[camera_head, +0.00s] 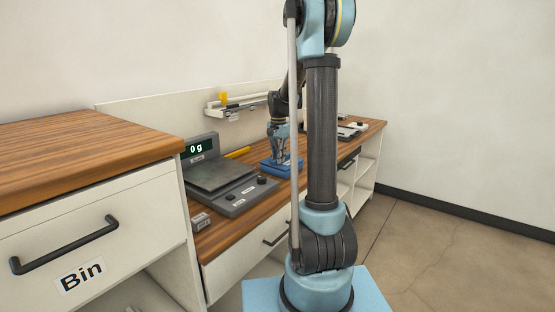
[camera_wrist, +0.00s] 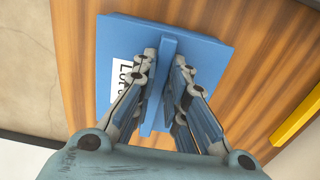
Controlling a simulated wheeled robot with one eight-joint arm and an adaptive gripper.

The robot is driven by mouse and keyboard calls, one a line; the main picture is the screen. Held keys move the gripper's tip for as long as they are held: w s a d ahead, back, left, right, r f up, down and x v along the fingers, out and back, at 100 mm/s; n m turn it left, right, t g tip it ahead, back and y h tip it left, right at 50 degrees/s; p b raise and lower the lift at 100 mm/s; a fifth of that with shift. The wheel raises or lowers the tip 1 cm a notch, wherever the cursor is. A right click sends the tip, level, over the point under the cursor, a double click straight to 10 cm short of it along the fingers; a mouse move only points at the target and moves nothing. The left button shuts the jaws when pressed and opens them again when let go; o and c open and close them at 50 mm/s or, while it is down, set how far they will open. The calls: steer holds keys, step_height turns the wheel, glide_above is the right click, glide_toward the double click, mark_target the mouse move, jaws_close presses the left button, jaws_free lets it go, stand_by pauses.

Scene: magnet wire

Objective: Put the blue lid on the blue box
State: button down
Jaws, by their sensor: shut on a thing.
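The blue lid (camera_wrist: 205,58) is a flat square plate with an upright blue fin across its middle and a white label, partly covered by a finger, that starts "Lot". My gripper (camera_wrist: 166,80) is shut on the fin, one finger set on each side. In the head view my gripper (camera_head: 279,152) points down at the blue piece (camera_head: 268,166), which is low over the wooden counter beside the scale. I cannot make out a separate blue box; whether it is under the lid or hidden behind my arm, I cannot tell.
A grey scale (camera_head: 212,175) reading "0 g" stands left of my gripper. A yellow bar (camera_head: 238,153) lies behind it and shows in the wrist view (camera_wrist: 299,117). A wall shelf (camera_head: 235,106) is above. A cabinet drawer marked "Bin" (camera_head: 82,274) is at left.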

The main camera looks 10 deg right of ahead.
steer(key=shift+f, duration=0.2)
stand_by(0.3)
steer(key=c, duration=1.5)
jaws_free()
steer(key=shift+c, duration=0.2)
steer(key=shift+r, duration=4)
